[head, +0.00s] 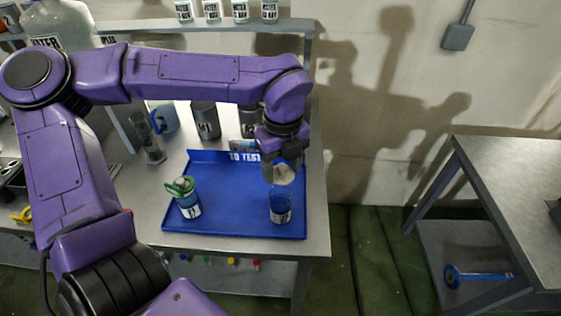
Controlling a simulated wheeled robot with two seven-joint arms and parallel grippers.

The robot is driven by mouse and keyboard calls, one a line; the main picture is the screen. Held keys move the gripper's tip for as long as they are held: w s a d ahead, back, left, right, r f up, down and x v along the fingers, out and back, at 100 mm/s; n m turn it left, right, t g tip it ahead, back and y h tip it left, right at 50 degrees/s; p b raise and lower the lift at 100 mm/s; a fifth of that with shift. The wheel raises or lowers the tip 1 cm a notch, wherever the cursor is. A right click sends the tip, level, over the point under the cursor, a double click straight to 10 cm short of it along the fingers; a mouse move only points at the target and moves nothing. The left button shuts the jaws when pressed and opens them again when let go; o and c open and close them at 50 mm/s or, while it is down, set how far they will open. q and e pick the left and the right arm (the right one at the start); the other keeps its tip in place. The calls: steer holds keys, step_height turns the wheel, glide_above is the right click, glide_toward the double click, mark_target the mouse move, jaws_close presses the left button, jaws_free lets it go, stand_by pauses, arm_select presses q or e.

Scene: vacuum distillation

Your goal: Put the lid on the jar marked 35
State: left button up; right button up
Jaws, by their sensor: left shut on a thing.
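My left gripper (281,165) is shut on a pale, round lid (284,176) and holds it low over the right part of the blue tray. Directly below is a small jar (281,208) with blue sides and a white label, standing upright on the tray. The lid looks just above the jar's mouth; I cannot tell whether they touch. The label's number is too small to read. My right gripper is not in view.
The blue tray (235,228), marked "TO TEST", lies on a metal table. A jar with a green top (187,198) stands on its left. Grey containers (206,122) stand behind. A shelf (215,28) with several white-labelled jars runs along the back. Another table (510,165) is at right.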

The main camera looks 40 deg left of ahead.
mark_target(281, 175)
arm_select(q)
steer(key=shift+s+r+n, duration=0.1)
steer(key=shift+s+n, duration=0.05)
steer(key=shift+n, duration=0.35)
steer(key=shift+a, duration=0.1)
step_height(281, 175, down, 5)
steer(key=b, duration=0.4)
steer(key=shift+f+b, duration=0.4)
steer(key=shift+f, duration=0.05)
steer(key=shift+f, duration=0.45)
stand_by(1.0)
stand_by(0.4)
steer(key=o, duration=1.3)
steer(key=shift+r, duration=0.1)
